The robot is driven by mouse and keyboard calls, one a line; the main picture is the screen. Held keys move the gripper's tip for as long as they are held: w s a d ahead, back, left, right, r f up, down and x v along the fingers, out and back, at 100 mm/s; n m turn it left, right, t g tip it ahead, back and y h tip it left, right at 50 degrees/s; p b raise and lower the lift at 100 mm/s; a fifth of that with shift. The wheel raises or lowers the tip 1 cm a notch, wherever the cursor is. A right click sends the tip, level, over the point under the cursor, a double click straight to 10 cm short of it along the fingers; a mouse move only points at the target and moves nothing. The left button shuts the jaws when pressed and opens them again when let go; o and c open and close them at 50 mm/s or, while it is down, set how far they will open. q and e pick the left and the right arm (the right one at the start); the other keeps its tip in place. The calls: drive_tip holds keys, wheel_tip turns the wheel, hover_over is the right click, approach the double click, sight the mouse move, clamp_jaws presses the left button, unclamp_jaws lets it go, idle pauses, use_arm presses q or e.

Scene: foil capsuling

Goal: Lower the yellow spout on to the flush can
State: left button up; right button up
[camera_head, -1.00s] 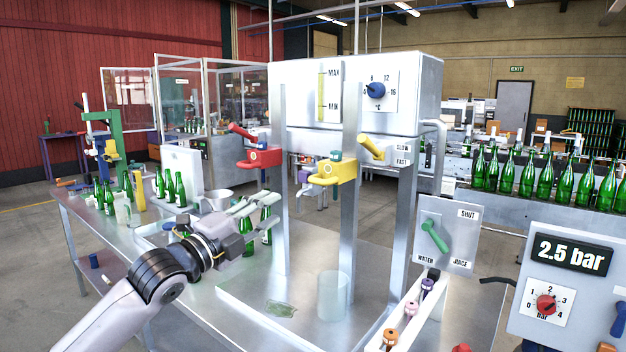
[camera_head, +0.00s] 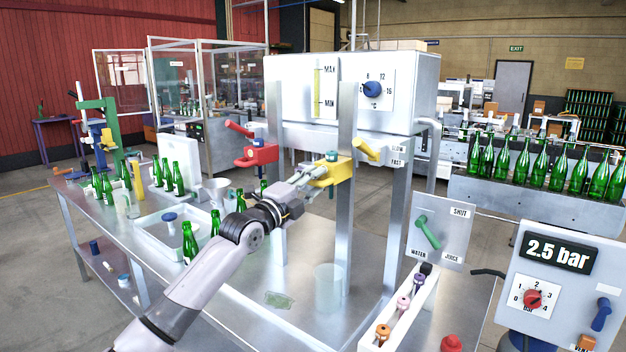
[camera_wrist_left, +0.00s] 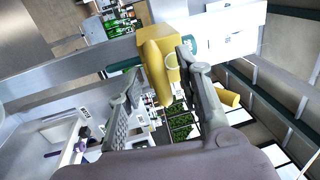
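The yellow spout (camera_head: 339,170) is mounted on the metal post of the filler, beside the red spout (camera_head: 256,155). A clear, open-topped cylinder (camera_head: 328,289), which looks like the flush can, stands upright on the bench below the yellow spout, with a gap between them. My left gripper (camera_head: 316,173) is at the left side of the yellow spout. In the left wrist view its fingers (camera_wrist_left: 160,66) are apart, with the yellow spout (camera_wrist_left: 153,72) between them. I cannot tell if they touch it. My right gripper is not in view.
The white tank (camera_head: 350,90) stands above the spouts. A white rack with colored-top items (camera_head: 401,308) is to the right of the can. Green bottles (camera_head: 190,243) and a white tray (camera_head: 146,232) are at the left.

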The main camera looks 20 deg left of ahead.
use_arm(q)
drive_tip(key=shift+c, duration=0.5)
clamp_jaws()
idle(0.5)
